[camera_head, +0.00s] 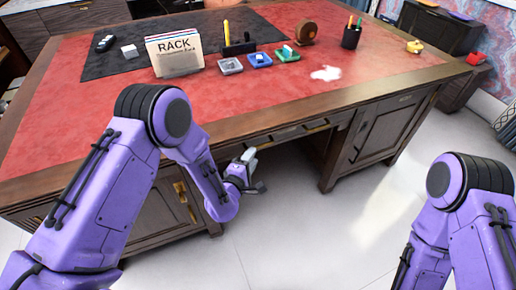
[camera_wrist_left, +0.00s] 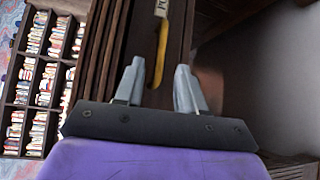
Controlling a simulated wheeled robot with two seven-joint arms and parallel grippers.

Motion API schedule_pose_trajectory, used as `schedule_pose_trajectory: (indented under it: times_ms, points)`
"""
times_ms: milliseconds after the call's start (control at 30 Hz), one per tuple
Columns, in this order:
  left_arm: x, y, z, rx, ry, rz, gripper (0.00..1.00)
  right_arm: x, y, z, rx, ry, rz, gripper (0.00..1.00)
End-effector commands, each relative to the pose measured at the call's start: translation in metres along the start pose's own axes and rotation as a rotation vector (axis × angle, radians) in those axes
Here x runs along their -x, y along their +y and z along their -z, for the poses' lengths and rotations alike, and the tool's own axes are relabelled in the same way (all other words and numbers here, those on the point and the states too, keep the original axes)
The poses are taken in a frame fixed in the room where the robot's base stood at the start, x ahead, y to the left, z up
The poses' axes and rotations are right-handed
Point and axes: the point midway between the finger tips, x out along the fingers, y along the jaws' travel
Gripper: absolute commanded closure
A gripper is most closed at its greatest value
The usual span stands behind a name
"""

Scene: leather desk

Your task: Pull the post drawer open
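A wide drawer front (camera_head: 284,134) with brass fittings sits under the desk top's front edge and looks shut. In the left wrist view a brass bar handle (camera_wrist_left: 161,55) and a pale label (camera_wrist_left: 161,8) show on the dark wood; I cannot read the label. My left gripper (camera_head: 256,172) is in front of the desk, below the drawer edge. Its fingers (camera_wrist_left: 158,80) are apart and empty. The handle's near end appears between the fingertips in the wrist view; I see no contact. My right gripper is out of view; only its arm shows.
The desk top (camera_head: 110,112) holds a rack of papers (camera_head: 174,56), small trays (camera_head: 260,60), a pen cup (camera_head: 351,36) and a white patch (camera_head: 326,73). A cabinet door (camera_head: 385,128) stands right of the knee space. The floor (camera_head: 300,225) in front is clear.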

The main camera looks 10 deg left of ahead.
Motion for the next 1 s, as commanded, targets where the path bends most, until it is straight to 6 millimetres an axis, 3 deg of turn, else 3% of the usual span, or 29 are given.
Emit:
schedule_pose_trajectory:
  times_ms: [100, 300, 600, 633, 733, 1000]
  points:
    - [-0.027, 0.0, 0.0, 0.0, 0.001, -0.002, 0.61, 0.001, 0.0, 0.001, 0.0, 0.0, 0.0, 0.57]
    - [-0.055, -0.001, 0.0, -0.001, 0.002, 0.003, 0.61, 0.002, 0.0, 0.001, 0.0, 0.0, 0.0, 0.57]
    - [-0.061, -0.001, 0.0, -0.002, 0.001, 0.004, 0.61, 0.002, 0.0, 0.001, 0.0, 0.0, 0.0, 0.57]
    - [-0.061, -0.001, 0.0, -0.002, 0.001, 0.004, 0.64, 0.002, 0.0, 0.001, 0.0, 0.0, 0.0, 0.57]
    - [-0.061, -0.001, 0.0, -0.003, 0.001, 0.004, 0.97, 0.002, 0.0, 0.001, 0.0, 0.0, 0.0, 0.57]
    - [-0.061, -0.002, -0.001, -0.002, 0.001, 0.004, 1.0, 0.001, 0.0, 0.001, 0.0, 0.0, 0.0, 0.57]
